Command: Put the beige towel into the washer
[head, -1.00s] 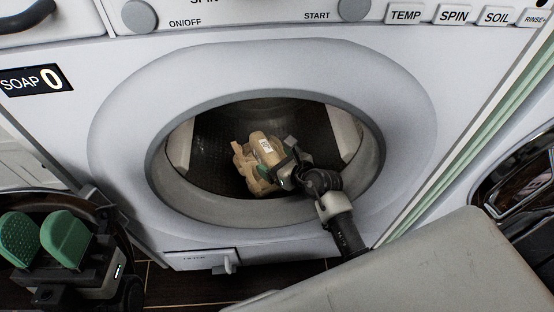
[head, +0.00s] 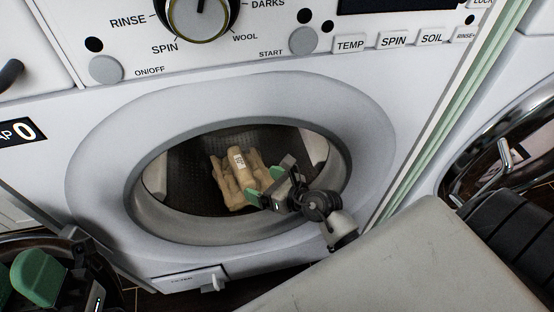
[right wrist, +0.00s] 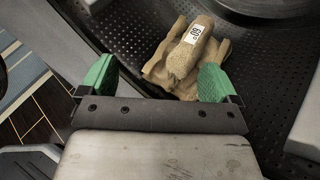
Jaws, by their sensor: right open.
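The beige towel (head: 236,178), crumpled and with a white label, lies inside the washer drum (head: 190,150). The washer's round opening (head: 150,215) is uncovered. My right gripper (head: 266,188) reaches into the opening from the right, beside the towel's near right side. In the right wrist view the towel (right wrist: 190,58) lies just beyond the open right gripper (right wrist: 157,80), whose green fingers are spread wide. The right finger overlaps the towel's edge; I cannot tell whether they touch. My left gripper (head: 38,275) is partly in view at the lower left, its opening unclear.
The washer's control panel with buttons and a dial (head: 200,15) is above the opening. A small filter flap (head: 190,280) is below it. Another machine with a round dark door (head: 510,150) stands at the right.

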